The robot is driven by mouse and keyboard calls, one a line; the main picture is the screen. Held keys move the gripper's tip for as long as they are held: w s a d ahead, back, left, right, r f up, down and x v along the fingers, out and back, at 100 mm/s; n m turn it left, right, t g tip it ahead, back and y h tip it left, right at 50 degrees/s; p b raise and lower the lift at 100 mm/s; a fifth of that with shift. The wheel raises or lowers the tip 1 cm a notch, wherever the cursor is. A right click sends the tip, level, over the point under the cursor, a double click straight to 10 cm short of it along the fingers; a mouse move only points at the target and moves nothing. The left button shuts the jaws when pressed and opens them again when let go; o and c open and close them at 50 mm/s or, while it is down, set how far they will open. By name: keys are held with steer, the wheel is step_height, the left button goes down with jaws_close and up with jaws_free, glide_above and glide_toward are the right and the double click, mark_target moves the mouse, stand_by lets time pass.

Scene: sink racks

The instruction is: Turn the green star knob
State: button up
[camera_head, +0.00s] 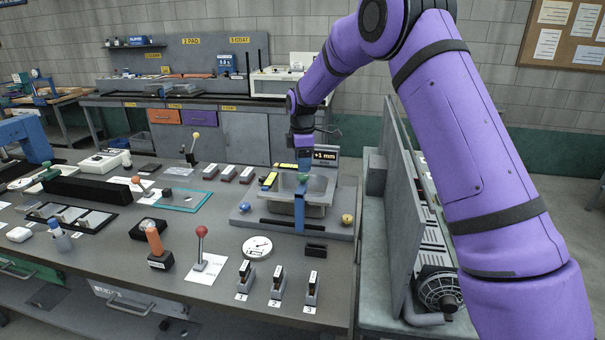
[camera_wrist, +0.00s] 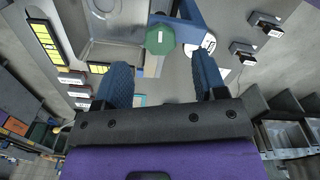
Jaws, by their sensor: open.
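In the wrist view, the two blue fingers of my gripper (camera_wrist: 162,72) are apart and empty. The knob lies beyond the fingertips, between their lines, apparently not gripped.
A "+1 mm" display (camera_head: 324,155) stands behind. A grey panel (camera_head: 400,200) rises at right. A dial (camera_head: 257,247) and switches (camera_head: 277,283) lie in front.

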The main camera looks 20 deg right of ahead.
mark_target(302, 176)
steer(key=shift+f, duration=2.2)
steer(key=c, duration=0.9)
